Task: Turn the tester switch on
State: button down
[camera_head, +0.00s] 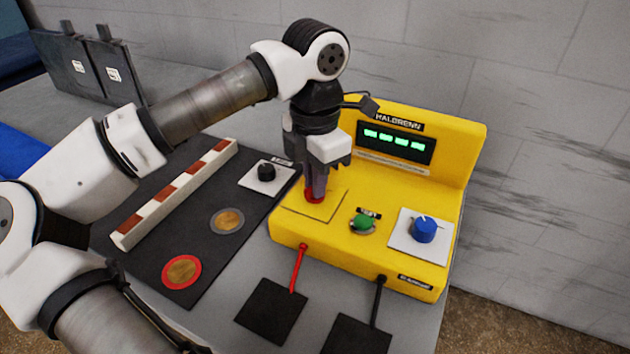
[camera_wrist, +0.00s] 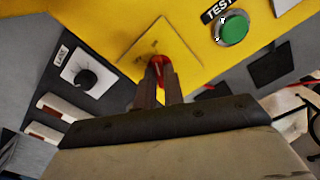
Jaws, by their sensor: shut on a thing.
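The yellow tester (camera_head: 461,160) stands on the bench, with a lit green display (camera_head: 395,143) on its raised back panel. My gripper (camera_head: 316,189) points down over the left part of its top. The fingers are shut on a red switch (camera_head: 313,197), which is mostly hidden between them. In the wrist view the red switch (camera_wrist: 160,60) shows at the fingertips (camera_wrist: 158,74), inside a thin outlined square on the yellow face. Which way the switch is set cannot be told.
A green button (camera_head: 363,222) and a blue knob (camera_head: 424,229) sit right of the switch. Red and black leads run from the tester's front to dark pads. A dark mat (camera_head: 208,262) with a striped bar (camera_head: 180,191) and a black knob (camera_head: 266,170) lies left.

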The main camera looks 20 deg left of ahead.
dwell(0.3)
jog(key=c, duration=1.5)
grip_release()
notch_tip(320, 180, up, 14)
jog(key=shift+s+f, duration=0.1)
